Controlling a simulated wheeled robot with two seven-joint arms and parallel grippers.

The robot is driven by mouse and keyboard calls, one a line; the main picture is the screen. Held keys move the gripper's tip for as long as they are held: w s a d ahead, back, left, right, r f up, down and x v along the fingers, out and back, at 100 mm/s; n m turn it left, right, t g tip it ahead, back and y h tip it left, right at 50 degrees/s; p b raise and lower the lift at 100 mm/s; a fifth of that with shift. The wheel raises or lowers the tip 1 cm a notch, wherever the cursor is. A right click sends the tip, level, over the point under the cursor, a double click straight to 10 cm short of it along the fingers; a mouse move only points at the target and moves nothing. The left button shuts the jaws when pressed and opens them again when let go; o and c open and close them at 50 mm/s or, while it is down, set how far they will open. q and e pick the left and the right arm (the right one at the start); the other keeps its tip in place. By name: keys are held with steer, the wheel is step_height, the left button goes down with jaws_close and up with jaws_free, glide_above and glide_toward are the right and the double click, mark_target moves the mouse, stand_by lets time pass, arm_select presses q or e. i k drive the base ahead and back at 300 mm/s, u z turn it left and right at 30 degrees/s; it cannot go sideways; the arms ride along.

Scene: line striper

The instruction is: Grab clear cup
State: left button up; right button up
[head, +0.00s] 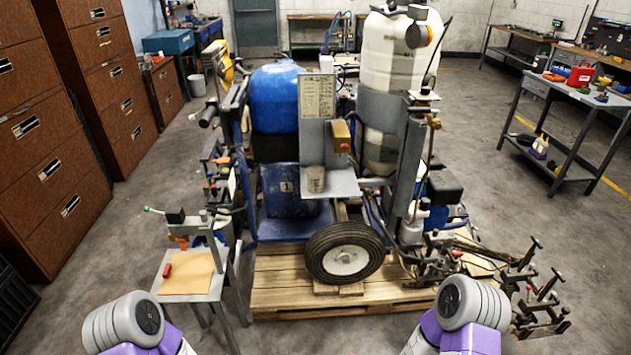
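A small greyish, see-through-looking cup (316,180) stands upright on the grey metal shelf (345,188) at the front of the line striper machine, near the middle of the head view. The cup looks clear of anything touching its sides. Only parts of my two arms, purple, white and grey, show at the bottom left and bottom right. Neither gripper is in the picture, and both visible arm parts are well short of the cup.
The machine stands on a wooden pallet (280,292), with a black wheel (345,252) below the shelf. A small stand (192,276) with a red-handled tool is at left; metal clamps (540,290) stick out at right. Brown cabinets (45,130) line the left.

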mark_target(316, 180)
steer(key=z, duration=0.25)
steer(key=i, duration=1.8)
steer(key=u, duration=0.8)
